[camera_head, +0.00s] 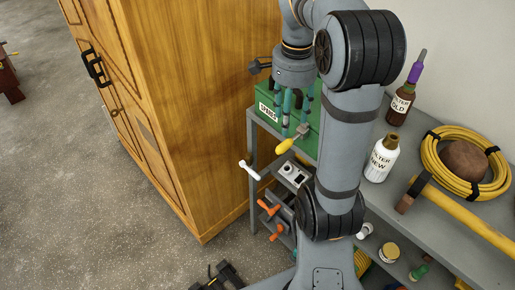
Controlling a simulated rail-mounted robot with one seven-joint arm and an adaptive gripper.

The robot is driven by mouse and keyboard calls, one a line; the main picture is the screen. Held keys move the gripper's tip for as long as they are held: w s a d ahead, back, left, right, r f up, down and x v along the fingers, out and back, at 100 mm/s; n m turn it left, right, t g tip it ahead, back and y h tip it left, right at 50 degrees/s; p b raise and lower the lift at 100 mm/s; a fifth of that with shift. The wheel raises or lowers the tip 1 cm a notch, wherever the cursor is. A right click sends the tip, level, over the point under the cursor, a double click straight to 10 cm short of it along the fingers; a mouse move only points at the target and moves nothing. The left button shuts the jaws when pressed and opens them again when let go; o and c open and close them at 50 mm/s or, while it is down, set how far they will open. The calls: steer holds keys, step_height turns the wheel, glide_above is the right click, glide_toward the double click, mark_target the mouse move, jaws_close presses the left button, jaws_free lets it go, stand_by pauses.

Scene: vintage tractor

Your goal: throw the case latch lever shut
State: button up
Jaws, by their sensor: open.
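A green case (313,138) with a white label stands on the grey shelf's left end, partly hidden by my arm. A lever with a yellow grip (285,146) shows at the case's front; it looks like the case latch lever. Its grip points down and to the left from a metal pivot. My gripper (293,127) is open and points down over the case's front, with its teal fingers close to the lever's pivot end. I cannot tell whether they touch it.
A white-handled lever (249,170) and two orange-handled levers (269,208) (277,232) stick out below. A tall wooden cabinet (190,100) stands close on the left. Bottles (382,158) (400,104), a yellow hose coil (436,172) and a yellow-handled hammer (460,212) occupy the shelf at right.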

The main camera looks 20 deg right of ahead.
mark_target(286, 145)
step_height(286, 145, down, 10)
steer(key=shift+f, duration=0.15)
stand_by(0.3)
steer(key=shift+c, duration=0.8)
jaws_close()
